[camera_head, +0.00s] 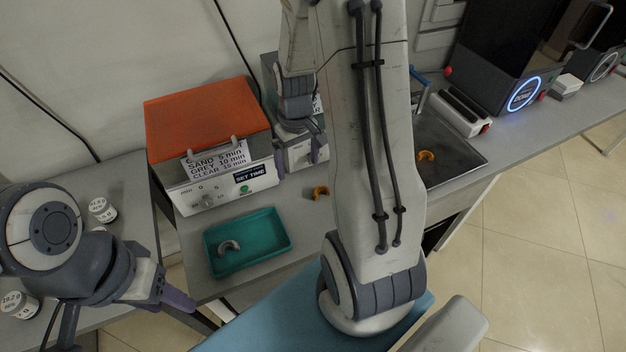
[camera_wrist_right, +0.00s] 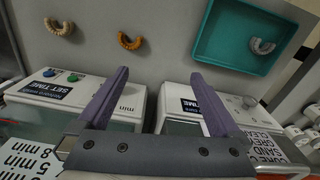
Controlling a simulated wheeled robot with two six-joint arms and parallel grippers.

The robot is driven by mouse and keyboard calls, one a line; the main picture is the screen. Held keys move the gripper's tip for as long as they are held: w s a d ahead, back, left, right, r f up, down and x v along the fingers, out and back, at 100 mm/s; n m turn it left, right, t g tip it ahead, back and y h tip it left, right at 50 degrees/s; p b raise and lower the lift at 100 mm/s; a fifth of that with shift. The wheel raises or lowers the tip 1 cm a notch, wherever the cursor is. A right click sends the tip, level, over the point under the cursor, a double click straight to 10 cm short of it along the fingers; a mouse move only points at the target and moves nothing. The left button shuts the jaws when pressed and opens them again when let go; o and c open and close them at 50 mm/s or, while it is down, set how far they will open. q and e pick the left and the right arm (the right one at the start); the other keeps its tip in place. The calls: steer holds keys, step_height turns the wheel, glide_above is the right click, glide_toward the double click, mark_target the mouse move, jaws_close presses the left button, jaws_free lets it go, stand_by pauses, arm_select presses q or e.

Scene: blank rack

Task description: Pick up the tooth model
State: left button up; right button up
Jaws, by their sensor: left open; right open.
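Several U-shaped tooth models are in view. A grey one (camera_head: 229,247) lies in the teal tray (camera_head: 282,240); it also shows in the right wrist view (camera_wrist_right: 262,46). An orange-brown one (camera_head: 320,193) lies on the grey counter right of the tray, also in the wrist view (camera_wrist_right: 130,40). A beige one (camera_wrist_right: 60,27) lies left of it in the wrist view. Another orange one (camera_head: 427,156) sits in a dark sink-like basin. My right gripper (camera_wrist_right: 160,75) is open and empty, apart from the orange-brown model. My left gripper (camera_head: 168,295) is open and empty at lower left.
An orange-lidded machine (camera_head: 208,118) stands behind the teal tray, with a second machine (camera_head: 303,152) beside it under my right gripper. White jars (camera_head: 103,210) stand on the left table. My right arm hides part of the counter. Dark machines (camera_head: 512,60) stand at right.

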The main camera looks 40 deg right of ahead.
steer(key=m, duration=0.1)
glide_above(320, 193)
step_height(320, 193, down, 3)
steer(key=f, duration=0.4)
steer(key=shift+s+d+m, duration=0.15)
steer(key=shift+d+m, duration=0.15)
steer(key=shift+d, duration=0.05)
steer(key=shift+a+f+p, duration=0.15)
steer(key=shift+f+p, duration=0.25)
steer(key=shift+f, duration=1.15)
steer(key=shift+a+f+p, duration=0.15)
steer(key=shift+f+p, duration=0.2)
steer(key=shift+f, duration=1.2)
steer(key=c, duration=1.4)
